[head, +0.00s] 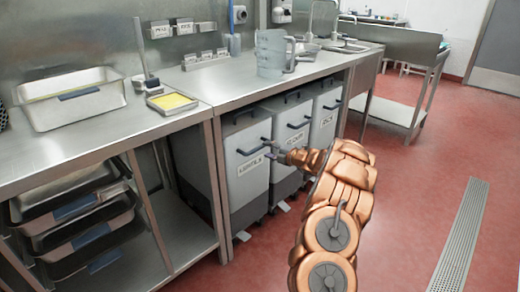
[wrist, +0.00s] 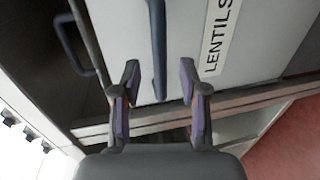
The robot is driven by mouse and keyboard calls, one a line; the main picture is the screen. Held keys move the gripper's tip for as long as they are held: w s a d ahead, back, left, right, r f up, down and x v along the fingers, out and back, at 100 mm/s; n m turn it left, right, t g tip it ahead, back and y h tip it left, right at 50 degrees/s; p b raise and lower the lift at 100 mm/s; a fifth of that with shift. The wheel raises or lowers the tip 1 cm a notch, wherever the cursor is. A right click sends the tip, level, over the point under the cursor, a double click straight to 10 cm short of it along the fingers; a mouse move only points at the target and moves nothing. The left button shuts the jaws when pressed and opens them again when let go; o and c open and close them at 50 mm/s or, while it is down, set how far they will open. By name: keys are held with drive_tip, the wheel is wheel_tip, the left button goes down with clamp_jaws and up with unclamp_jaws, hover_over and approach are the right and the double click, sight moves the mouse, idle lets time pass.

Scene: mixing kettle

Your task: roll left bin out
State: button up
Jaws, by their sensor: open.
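The left bin (head: 246,186) is a pale grey bin on a dark base, labelled LENTILS. It stands under the steel counter, at the left end of a row of bins. Its dark bar handle (head: 250,151) is on the front, above the label. In the wrist view, the bin front (wrist: 120,25) fills the upper part and the handle (wrist: 158,45) runs down between my fingertips. My gripper (head: 269,149) is open at the handle, with one finger on each side (wrist: 159,85). I see no firm contact with the handle.
Two similar bins stand to the right, the middle one (head: 284,172) and the right one (head: 322,130). A counter leg (head: 220,190) stands close on the left. The counter edge (head: 280,88) is above. The red floor (head: 410,185) in front is clear, with a drain grate (head: 459,235).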

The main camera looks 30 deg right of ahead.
sight(260, 148)
drive_tip(key=shift+b+x, duration=0.4)
drive_tip(key=shift+x, duration=2.4)
clamp_jaws()
